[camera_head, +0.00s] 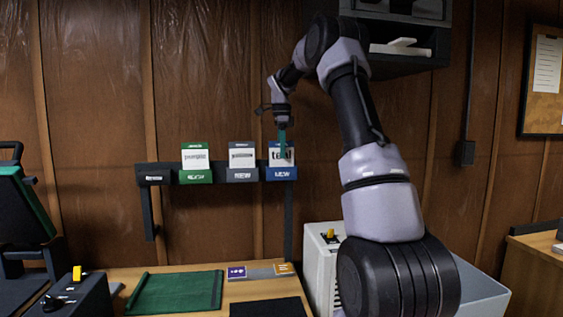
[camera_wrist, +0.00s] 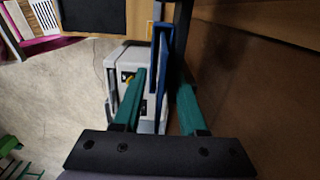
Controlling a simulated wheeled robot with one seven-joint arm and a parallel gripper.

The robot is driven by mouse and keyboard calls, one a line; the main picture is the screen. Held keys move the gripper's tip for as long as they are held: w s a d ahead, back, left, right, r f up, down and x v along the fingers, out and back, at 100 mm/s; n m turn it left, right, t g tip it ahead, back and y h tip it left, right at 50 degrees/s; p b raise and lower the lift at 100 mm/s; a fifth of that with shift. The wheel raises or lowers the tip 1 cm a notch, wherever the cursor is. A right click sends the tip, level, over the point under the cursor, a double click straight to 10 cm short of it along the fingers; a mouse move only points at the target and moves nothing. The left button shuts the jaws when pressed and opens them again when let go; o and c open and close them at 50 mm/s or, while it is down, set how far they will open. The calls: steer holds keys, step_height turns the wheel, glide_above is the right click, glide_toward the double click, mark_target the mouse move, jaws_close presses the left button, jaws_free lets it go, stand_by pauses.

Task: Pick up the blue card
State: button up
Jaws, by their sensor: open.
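The blue card (camera_head: 273,158) stands upright at the right end of the wall rack, above a blue slot front (camera_head: 281,173). Its white face has dark lettering, partly covered by a teal finger. My gripper (camera_head: 283,148) is at the card's top, pointing down. In the wrist view my gripper (camera_wrist: 161,85) is open, with one teal finger on each side of a thin blue edge (camera_wrist: 164,50), which looks like the card or its slot seen edge-on. I cannot tell whether either finger touches it.
A green card (camera_head: 195,158) and a grey card (camera_head: 241,158) stand to the left on the rack (camera_head: 153,175). Below are a desk with a green mat (camera_head: 175,292) and a pale machine (camera_head: 318,265). A dark shelf (camera_head: 410,60) hangs at upper right.

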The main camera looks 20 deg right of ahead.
steer(key=shift+f, duration=0.2)
jaws_close()
steer(key=shift+r, duration=0.15)
